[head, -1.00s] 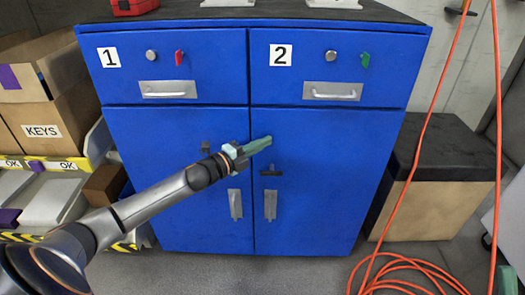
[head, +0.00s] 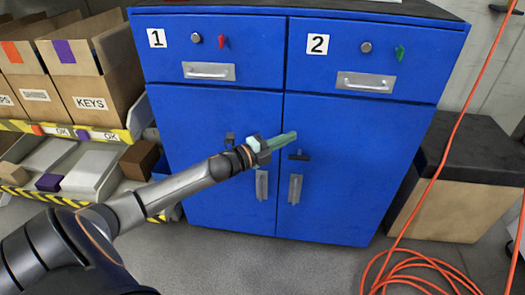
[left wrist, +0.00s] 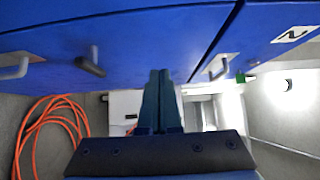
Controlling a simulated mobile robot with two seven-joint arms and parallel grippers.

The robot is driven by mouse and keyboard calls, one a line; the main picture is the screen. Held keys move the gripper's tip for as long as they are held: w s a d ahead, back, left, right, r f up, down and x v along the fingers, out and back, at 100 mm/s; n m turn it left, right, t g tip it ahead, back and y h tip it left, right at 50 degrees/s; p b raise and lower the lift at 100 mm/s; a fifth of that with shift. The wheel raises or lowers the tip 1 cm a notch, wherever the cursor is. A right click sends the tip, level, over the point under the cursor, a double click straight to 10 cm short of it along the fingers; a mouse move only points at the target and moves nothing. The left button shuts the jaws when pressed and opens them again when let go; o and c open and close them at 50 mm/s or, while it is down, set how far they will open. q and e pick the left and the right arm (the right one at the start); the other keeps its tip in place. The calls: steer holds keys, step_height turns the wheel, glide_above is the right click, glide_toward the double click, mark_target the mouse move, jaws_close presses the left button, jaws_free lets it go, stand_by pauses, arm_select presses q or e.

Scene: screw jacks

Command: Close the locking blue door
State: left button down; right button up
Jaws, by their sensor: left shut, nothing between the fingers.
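The blue cabinet has a left door (head: 205,175) and a right door (head: 345,170), which both look flush with the front. Each has a grey pull handle, left (head: 262,184) and right (head: 295,189), near the middle seam. A dark T-shaped latch handle (head: 299,155) sits on the right door, and a similar dark part (head: 230,140) is on the left door. My left gripper (head: 285,138) is shut and empty in front of the seam, just above the right latch. In the left wrist view its fingers (left wrist: 161,100) are together, apart from the latch (left wrist: 91,62). My right gripper is out of view.
Two drawers sit above the doors, numbered 1 (head: 156,38) and 2 (head: 317,44), with red and green keys. Shelving with cardboard boxes (head: 98,90) stands left. A black-topped box (head: 470,150) and an orange cable (head: 415,260) are at right.

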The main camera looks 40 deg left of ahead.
arm_select(q)
steer(key=p+v, duration=0.2)
steer(key=v, duration=0.6)
steer(key=shift+d, duration=0.15)
